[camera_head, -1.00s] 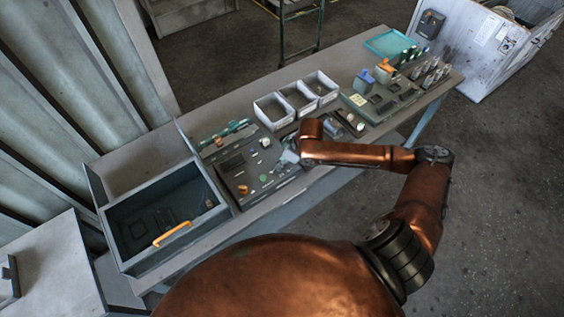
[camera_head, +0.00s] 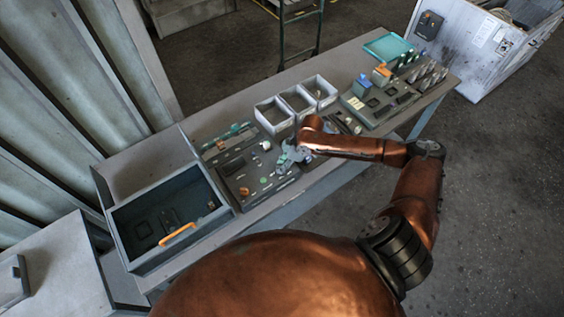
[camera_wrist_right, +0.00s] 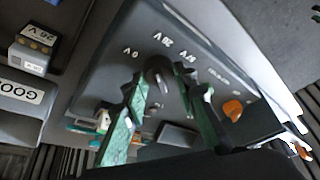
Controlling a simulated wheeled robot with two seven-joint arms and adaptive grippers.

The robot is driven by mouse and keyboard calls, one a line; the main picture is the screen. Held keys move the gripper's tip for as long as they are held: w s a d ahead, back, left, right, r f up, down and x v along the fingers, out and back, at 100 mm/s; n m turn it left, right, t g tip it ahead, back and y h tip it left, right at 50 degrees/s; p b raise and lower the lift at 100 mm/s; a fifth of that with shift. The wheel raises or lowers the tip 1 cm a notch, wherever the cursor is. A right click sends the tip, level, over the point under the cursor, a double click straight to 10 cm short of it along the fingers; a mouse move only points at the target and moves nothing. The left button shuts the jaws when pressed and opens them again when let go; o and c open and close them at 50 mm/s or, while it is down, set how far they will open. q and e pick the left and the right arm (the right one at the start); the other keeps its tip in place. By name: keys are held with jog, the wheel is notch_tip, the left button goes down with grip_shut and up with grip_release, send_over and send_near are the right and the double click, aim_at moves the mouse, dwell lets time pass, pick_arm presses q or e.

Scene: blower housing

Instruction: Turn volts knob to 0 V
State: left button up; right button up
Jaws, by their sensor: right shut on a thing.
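The volts knob (camera_wrist_right: 158,72) is a dark round knob on a grey panel (camera_wrist_right: 110,75), beside white labels reading 0 V, 28 V and a third that is hard to read. My right gripper (camera_wrist_right: 160,92) has its green fingers on both sides of the knob and is shut on it. Which label the knob points to is not clear. In the head view my right gripper (camera_head: 291,152) is over the right part of the control panel (camera_head: 240,176), and it hides the knob there. My left gripper is not in view.
An orange knob (camera_wrist_right: 233,109) sits on the panel to the right in the wrist view. In the head view a deep bin with an orange handle (camera_head: 177,235) stands left of the panel. White bins (camera_head: 273,116) stand behind it, and other equipment (camera_head: 372,100) lies to the right.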

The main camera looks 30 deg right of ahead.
jog(key=n, duration=0.1)
jog(key=n+g, duration=0.1)
jog(key=shift+w+n+y, duration=0.2)
jog(key=shift+n+y, duration=0.1)
jog(key=shift+n, duration=0.1)
jog(key=shift+n+g, duration=0.9)
jog(key=shift+n, duration=1.3)
jog(key=o, duration=1.1)
jog(key=shift+d, duration=0.1)
jog(key=v, duration=1.2)
